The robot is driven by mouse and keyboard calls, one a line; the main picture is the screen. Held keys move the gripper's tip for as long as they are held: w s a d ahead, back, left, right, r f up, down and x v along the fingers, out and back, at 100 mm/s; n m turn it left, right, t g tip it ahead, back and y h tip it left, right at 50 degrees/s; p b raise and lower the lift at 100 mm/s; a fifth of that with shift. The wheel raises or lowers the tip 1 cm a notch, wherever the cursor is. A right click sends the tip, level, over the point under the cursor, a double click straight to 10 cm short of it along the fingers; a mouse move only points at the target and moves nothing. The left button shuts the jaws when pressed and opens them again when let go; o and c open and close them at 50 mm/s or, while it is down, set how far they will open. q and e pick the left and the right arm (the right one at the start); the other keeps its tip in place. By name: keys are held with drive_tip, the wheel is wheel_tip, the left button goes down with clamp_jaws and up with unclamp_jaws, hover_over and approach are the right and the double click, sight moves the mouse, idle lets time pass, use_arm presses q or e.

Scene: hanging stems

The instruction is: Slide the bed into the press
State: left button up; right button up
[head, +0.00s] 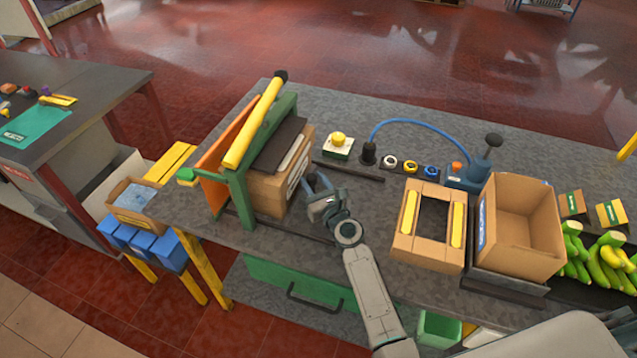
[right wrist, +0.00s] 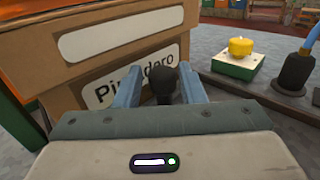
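The press is a green frame (head: 238,190) with an orange plate and a yellow bar (head: 252,122) on top, at the left of the bench. The bed is a brown box-like block (head: 268,195) with a dark top, close against the frame's right side. Its labelled side shows in the right wrist view (right wrist: 140,45). My right gripper (head: 316,185) is at the bed's right side. In the right wrist view a dark knob (right wrist: 163,82) stands between its two blue fingers, which look apart with a small gap beside the knob. My left gripper is not visible.
Dark rails (head: 348,172) run along the bench beside the bed. A yellow button box (head: 338,146) stands behind my right gripper. A cardboard frame (head: 404,248), an open carton (head: 488,235) and bananas (head: 605,265) are to the right.

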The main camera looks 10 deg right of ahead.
drive_tip(key=shift+o, duration=0.9)
drive_tip(key=shift+a, duration=0.15)
drive_tip(key=shift+s, duration=0.2)
drive_tip(key=s, duration=0.3)
drive_tip(key=s+d, duration=0.1)
drive_tip(key=s, duration=0.2)
drive_tip(key=s+d, duration=0.1)
drive_tip(key=s, duration=0.3)
drive_tip(key=shift+s, duration=0.1)
